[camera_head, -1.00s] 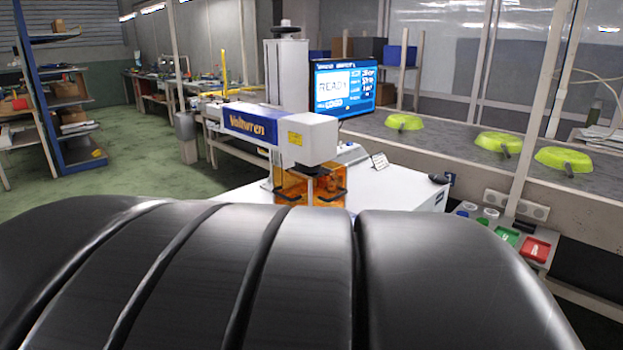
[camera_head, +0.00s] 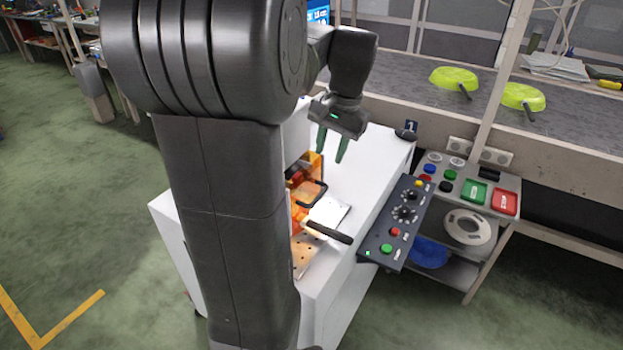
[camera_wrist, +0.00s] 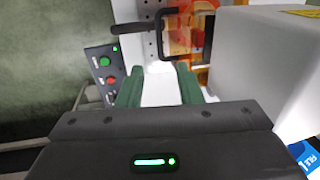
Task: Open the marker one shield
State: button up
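The marker's orange see-through shield (camera_head: 296,217) stands on the white machine cabinet (camera_head: 372,165), partly hidden behind my arm in the head view. A black U-shaped handle (camera_head: 312,194) is on it. The shield (camera_wrist: 178,42) and handle (camera_wrist: 166,20) also show at the top of the wrist view. I cannot tell how far the shield is open. My gripper (camera_head: 332,146) is open and empty above the cabinet, up and right of the handle in the head view. Its green fingers (camera_wrist: 158,88) are apart in the wrist view and do not touch the handle.
A control box (camera_head: 396,222) with knobs and buttons sits at the cabinet's right edge. A button panel (camera_head: 470,190) stands further right.

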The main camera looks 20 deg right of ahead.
aim_at(319, 196)
jog(key=f, duration=0.4)
jog(key=w+a+f, duration=0.1)
jog(key=f, duration=0.7)
jog(key=shift+w+a+f+b, duration=0.2)
jog(key=shift+w+a+b, duration=0.1)
jog(key=shift+b, duration=0.1)
grip_shut()
